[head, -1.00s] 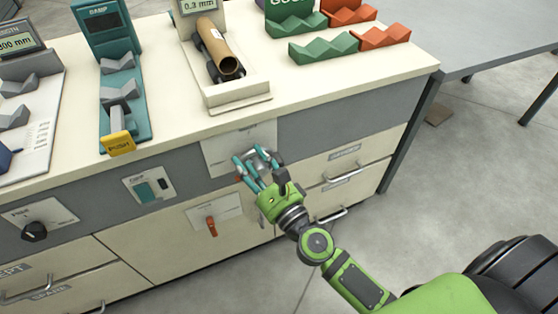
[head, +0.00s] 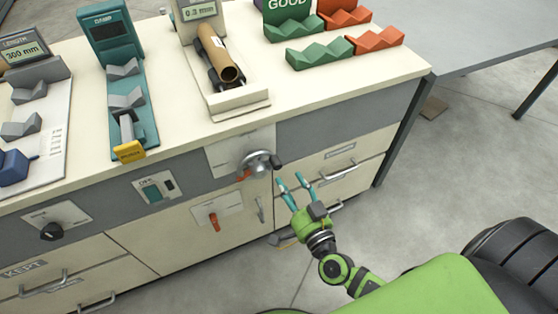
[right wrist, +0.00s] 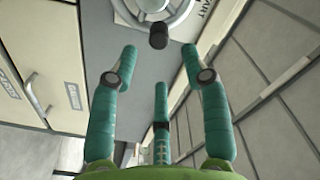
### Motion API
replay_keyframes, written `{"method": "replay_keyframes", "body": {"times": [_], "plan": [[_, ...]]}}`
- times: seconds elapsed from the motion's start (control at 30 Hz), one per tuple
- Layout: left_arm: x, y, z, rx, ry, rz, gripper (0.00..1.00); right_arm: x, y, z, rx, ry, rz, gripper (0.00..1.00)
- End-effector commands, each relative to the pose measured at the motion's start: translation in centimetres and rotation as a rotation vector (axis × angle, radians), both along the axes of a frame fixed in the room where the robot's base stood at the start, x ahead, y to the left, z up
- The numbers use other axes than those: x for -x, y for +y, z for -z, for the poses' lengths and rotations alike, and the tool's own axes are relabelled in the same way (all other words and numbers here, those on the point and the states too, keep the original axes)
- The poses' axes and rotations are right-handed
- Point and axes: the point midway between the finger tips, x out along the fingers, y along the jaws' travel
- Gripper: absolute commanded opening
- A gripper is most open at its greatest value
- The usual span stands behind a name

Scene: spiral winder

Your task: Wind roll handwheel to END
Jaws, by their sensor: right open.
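The roll handwheel (head: 258,164) is a small silver wheel with a dark knob (head: 277,161) on its right side, mounted on a light plate (head: 226,152) on the bench front. An orange-red pointer (head: 243,176) shows at its lower left. My right gripper (head: 296,181) is open and empty, below and right of the wheel, apart from it. In the right wrist view the wheel (right wrist: 165,8) is at the top, with its dark knob (right wrist: 158,36) beyond the spread teal fingers (right wrist: 158,70). The word START is partly readable beside the wheel. My left gripper is not in view.
An orange-red lever (head: 214,222) and drawers with handles (head: 337,170) are on the front near my right gripper. Open floor lies to the right.

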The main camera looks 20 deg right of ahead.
Motion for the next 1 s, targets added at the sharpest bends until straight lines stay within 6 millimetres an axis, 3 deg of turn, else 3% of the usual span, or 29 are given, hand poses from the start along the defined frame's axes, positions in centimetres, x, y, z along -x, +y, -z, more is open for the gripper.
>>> {"method": "replay_keyframes", "body": {"times": [0.43, 0.83, 0.93, 0.97, 1.0], "plan": [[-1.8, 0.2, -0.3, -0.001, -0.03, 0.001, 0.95, -6.0, 0.2, -0.1, 0.003, -0.004, 0.0, 0.47], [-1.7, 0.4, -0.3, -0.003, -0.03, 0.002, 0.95, -6.9, 0.3, 0.0, 0.001, -0.001, 0.0, 0.47], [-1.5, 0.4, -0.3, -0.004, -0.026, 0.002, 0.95, -6.9, 0.3, 0.0, 0.001, -0.001, 0.0, 0.07], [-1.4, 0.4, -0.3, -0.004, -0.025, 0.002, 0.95, -6.9, 0.3, 0.0, 0.001, -0.001, 0.0, 0.0], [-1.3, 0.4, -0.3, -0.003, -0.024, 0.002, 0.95, -6.9, 0.2, 0.0, 0.001, -0.002, 0.001, 0.0]]}}
